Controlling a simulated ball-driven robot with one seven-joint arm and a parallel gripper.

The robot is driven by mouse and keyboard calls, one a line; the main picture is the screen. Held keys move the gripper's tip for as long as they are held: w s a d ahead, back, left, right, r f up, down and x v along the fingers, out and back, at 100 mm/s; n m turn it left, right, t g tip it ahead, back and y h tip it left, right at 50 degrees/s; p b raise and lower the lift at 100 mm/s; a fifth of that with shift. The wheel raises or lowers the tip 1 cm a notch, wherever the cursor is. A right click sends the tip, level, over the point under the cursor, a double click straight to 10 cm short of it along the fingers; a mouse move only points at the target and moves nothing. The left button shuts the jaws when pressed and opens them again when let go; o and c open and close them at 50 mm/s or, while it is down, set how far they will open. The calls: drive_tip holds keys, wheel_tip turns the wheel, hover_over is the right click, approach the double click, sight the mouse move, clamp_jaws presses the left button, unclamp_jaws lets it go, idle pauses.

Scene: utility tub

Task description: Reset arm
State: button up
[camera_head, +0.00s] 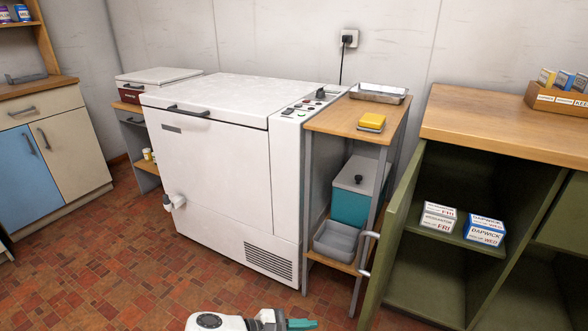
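My gripper (302,323) shows at the bottom edge of the head view, right of the middle. It points to the right, with teal fingers at its end. The white arm link behind it is partly cut off by the frame's lower edge. The gripper is low in the picture, over the red tiled floor and in front of the white chest unit (205,165). It touches nothing that I can see. The fingers are small and seen from the side, so I cannot tell whether they are apart. No object shows in them.
A green cabinet (480,275) at right has its door (392,235) open, with several small boxes inside. A wooden-topped stand (355,117) holds a yellow item, a tray and bins. Blue and cream cupboards (60,160) stand at left. The floor (110,255) at left is clear.

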drive_tip(key=s+d+f+m+g+y, duration=0.2)
drive_tip(key=s+d+f+m+y, duration=0.15)
drive_tip(key=s+d+f, duration=0.35)
drive_tip(key=s+d+f+m+g+y, duration=0.25)
drive_tip(key=s+d+f+m, duration=0.2)
drive_tip(key=d, duration=0.35)
drive_tip(key=s+d+m+y, duration=0.5)
drive_tip(key=s+d+m, duration=0.3)
drive_tip(key=s, duration=0.4)
drive_tip(key=s+d+r+m+t+y, duration=0.2)
drive_tip(key=s+r+m, duration=0.1)
drive_tip(key=s+r, duration=0.25)
wheel_tip(320, 180, up, 23)
drive_tip(key=p, duration=2.3)
drive_tip(key=shift+a+p, duration=0.15)
drive_tip(key=shift+p, duration=0.25)
